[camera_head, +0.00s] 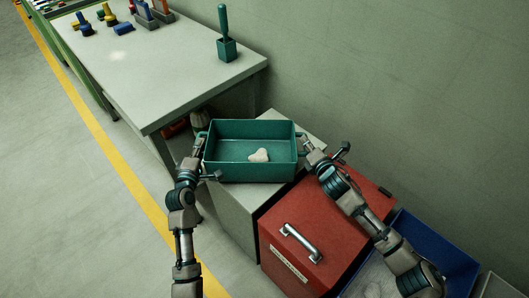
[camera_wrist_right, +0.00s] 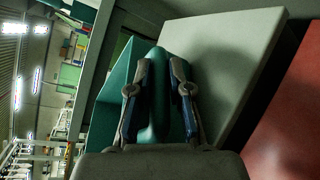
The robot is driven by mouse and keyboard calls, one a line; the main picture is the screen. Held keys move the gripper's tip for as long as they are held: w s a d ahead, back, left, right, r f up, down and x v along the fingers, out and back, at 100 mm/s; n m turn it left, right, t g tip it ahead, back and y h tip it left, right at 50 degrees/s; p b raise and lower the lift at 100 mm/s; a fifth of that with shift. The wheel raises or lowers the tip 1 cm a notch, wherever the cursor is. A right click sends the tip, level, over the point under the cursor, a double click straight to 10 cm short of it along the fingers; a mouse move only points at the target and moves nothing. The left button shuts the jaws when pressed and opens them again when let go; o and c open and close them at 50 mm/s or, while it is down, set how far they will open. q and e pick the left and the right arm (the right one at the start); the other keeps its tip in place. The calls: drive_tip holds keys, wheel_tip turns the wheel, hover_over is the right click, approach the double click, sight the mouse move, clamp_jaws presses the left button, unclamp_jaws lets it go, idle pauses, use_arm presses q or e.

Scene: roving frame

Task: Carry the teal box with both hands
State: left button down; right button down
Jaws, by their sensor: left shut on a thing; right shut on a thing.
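The teal box (camera_head: 252,173) is an open-topped tray with a pale lump (camera_head: 259,156) lying inside on its floor. It is in the middle of the head view, over a grey block. I cannot tell whether it touches that block. My left gripper (camera_head: 201,146) is shut on the box's left handle. My right gripper (camera_head: 306,146) is shut on its right handle. In the right wrist view the box (camera_wrist_right: 116,88) shows at the left, and the fingers (camera_wrist_right: 160,90) close around the teal handle, which hides part of the box wall.
A grey workbench (camera_head: 170,75) with tools and a teal holder (camera_head: 227,48) stands behind left. The grey block (camera_head: 235,208) is under the box. A red case (camera_head: 322,215) with a metal handle and a blue bin (camera_head: 440,240) are at front right. Open floor lies left.

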use_arm(q)
drive_tip(key=shift+a+f, duration=0.2)
drive_tip(key=shift+a, duration=0.05)
use_arm(e)
drive_tip(key=shift+f, duration=0.2)
use_arm(q)
drive_tip(key=c, duration=1.5)
unclamp_jaws()
drive_tip(key=shift+a+f, duration=0.15)
drive_tip(key=shift+f, duration=0.05)
use_arm(e)
drive_tip(key=c, duration=1.4)
unclamp_jaws()
drive_tip(key=shift+a+f, duration=0.1)
use_arm(q)
drive_tip(key=o, duration=0.4)
drive_tip(key=shift+a, duration=0.1)
use_arm(e)
drive_tip(key=o, duration=0.3)
drive_tip(key=shift+a, duration=0.25)
use_arm(q)
drive_tip(key=shift+s+d, duration=0.1)
drive_tip(key=shift+d, duration=0.25)
use_arm(e)
drive_tip(key=shift+d, duration=0.25)
